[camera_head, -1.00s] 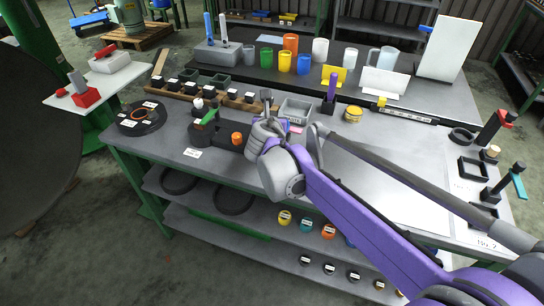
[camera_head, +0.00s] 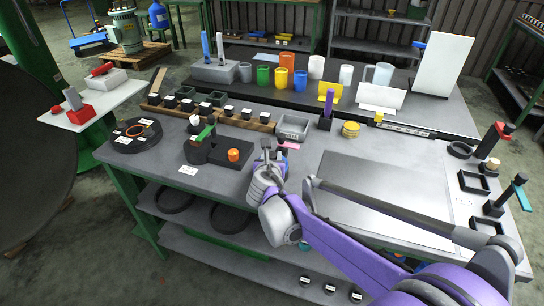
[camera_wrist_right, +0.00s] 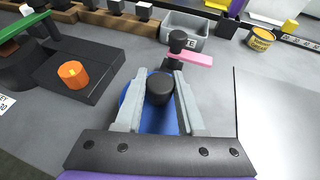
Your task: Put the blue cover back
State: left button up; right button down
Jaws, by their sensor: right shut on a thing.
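My right gripper (camera_head: 270,155) is over the bench, to the right of the black block. In the right wrist view its two pale fingers (camera_wrist_right: 160,88) are closed around a black knob (camera_wrist_right: 160,90). The blue cover (camera_wrist_right: 128,98) shows as a round blue rim beneath the knob and between the fingers; most of it is hidden. I cannot tell whether the cover touches the bench. In the head view the gripper hides nearly all of the cover. My left gripper is out of view.
An orange part (camera_head: 233,155) sits on the black block (camera_head: 218,148), beside a green handle (camera_head: 206,133). A grey bin (camera_head: 293,128) and a pink piece (camera_wrist_right: 194,60) lie beyond the gripper. A flat grey plate (camera_head: 375,190) covers the right side.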

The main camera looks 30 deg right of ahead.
jog(key=c, duration=1)
grip_release()
jog(key=shift+f, duration=0.15)
jog(key=o, duration=0.5)
